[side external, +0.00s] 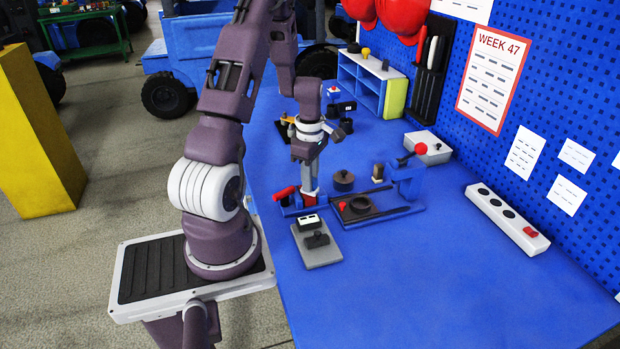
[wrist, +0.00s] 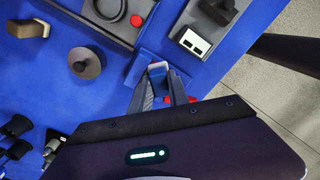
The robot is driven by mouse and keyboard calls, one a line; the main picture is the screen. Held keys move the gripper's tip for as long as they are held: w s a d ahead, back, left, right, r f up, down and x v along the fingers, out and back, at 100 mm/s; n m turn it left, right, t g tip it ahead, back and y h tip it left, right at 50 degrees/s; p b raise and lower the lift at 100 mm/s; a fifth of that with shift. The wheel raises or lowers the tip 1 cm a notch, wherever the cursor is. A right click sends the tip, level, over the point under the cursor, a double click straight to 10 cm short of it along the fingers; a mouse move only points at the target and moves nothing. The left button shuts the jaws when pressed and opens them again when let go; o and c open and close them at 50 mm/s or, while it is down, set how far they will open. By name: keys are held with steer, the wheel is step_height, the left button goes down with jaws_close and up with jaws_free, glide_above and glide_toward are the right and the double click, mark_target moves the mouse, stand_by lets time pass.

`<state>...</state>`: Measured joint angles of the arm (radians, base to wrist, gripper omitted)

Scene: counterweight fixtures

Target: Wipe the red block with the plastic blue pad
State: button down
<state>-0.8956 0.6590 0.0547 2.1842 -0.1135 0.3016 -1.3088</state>
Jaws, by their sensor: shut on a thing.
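My gripper (side external: 309,201) points down at the blue fixture (side external: 292,211) near the bench's left edge. In the wrist view the fingers of my gripper (wrist: 158,80) are closed on a small pale-topped piece (wrist: 157,66). Most of that piece is hidden by the fingers, and I cannot tell whether it is the blue pad. A red piece (side external: 285,193) sits at the fixture's left side. Red also shows beside the fingers in the wrist view (wrist: 193,99), partly hidden. I cannot tell whether the held piece touches it.
A grey plate (side external: 318,254) with a black knob and white box lies in front. A dark tray with a ring (side external: 360,205) and blue clamp (side external: 407,180) stands right. A dark round weight (side external: 343,181) sits behind. The bench's front right is clear.

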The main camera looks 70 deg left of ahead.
steer(key=shift+a, duration=3.1)
steer(key=shift+a+r, duration=0.15)
steer(key=shift+r, duration=0.1)
steer(key=shift+f, duration=0.1)
step_height(320, 180, up, 6)
